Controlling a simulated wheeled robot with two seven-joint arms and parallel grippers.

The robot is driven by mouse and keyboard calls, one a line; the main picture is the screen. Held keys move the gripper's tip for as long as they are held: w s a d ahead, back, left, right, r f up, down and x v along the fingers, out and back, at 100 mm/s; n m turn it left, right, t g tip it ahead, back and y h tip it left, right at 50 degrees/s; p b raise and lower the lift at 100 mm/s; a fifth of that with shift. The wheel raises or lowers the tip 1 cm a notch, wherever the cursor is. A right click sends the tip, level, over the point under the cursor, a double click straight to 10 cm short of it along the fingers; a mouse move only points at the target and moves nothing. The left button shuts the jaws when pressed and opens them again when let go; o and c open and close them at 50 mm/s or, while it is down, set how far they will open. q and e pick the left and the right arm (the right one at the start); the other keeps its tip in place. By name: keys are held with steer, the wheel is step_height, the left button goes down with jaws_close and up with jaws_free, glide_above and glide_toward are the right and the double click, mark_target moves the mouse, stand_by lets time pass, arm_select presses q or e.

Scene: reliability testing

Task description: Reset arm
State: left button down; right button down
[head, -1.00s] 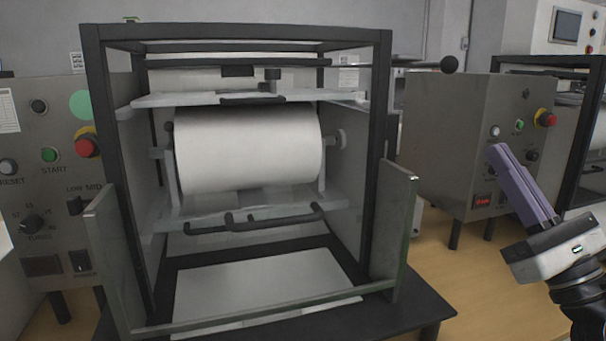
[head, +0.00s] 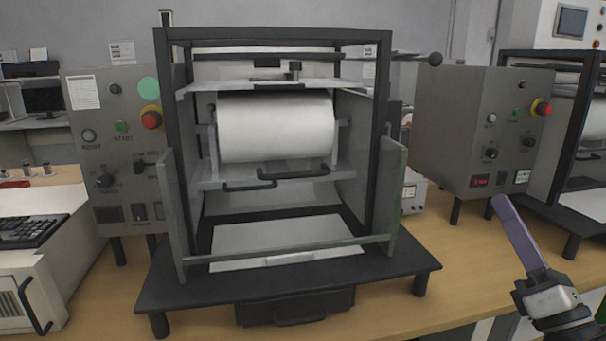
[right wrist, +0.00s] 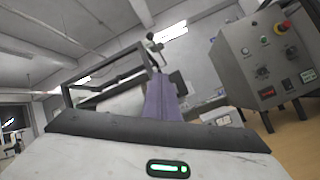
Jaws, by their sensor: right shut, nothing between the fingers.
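My right gripper (head: 500,203) is at the lower right of the head view, its purple fingers closed together and pointing up and left. It is apart from everything and holds nothing. The purple fingers also show in the right wrist view (right wrist: 161,100). My left gripper is in neither view. The tester (head: 160,105), a black-framed machine with a white roll (head: 275,128) inside, stands left of my right gripper.
A control box (head: 450,130) with a red button stands behind my right gripper, beside a second black frame (head: 574,130). A left control panel (head: 110,185) and a keyboard machine (head: 30,235) stand at left. Bare wooden table (head: 440,270) lies between the tester and my right gripper.

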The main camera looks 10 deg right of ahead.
steer(key=s+a+f+m+g+h+p, duration=0.1)
steer(key=a+f+m+g, duration=0.25)
steer(key=f+m, duration=0.8)
steer(key=s+a+f+m+g+h+p, duration=0.1)
steer(key=s+a+f+m+g, duration=0.3)
steer(key=f, duration=1.3)
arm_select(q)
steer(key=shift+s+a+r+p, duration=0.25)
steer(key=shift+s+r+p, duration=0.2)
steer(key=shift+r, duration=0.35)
arm_select(e)
steer(key=s+a+f+m+g+y, duration=0.1)
steer(key=s+a+f+m+g, duration=0.3)
steer(key=f, duration=0.5)
steer(key=s+a+f+m+g+y, duration=0.2)
steer(key=s+a+f+m+g, duration=0.2)
steer(key=s+a+f+m, duration=0.4)
steer(key=s+a+f, duration=0.1)
steer(key=s, duration=0.2)
steer(key=shift+a, duration=0.25)
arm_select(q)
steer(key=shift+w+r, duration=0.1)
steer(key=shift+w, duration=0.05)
arm_select(e)
steer(key=shift+w+g, duration=0.1)
steer(key=shift+g, duration=0.15)
